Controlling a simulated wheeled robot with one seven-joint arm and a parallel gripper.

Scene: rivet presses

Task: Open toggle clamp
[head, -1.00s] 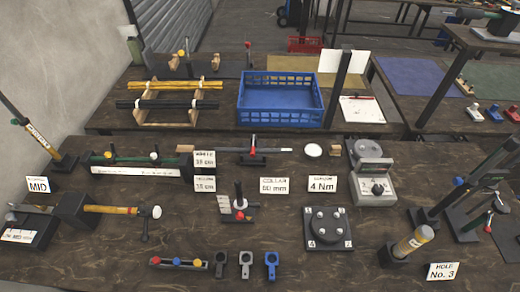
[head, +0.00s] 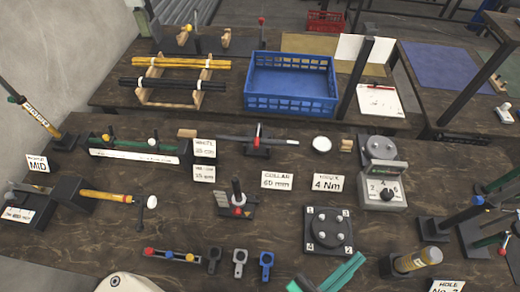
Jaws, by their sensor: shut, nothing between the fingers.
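A small black clamp-like fixture with an upright red-tipped lever (head: 257,138) stands mid-table in the head view. A thin grey rod (head: 285,142) runs through it. I take this as the toggle clamp, but its jaw is too small to read. Another fixture with a red-ended, green-marked handle (head: 496,243) stands at the right edge, partly cut off. My gripper (head: 350,268) shows as teal fingers at the bottom edge, shut and empty, in front of the round four-bolt plate and well apart from both fixtures.
A blue crate (head: 290,84) and a rod rack (head: 172,80) stand behind. Some table is bare at centre-left.

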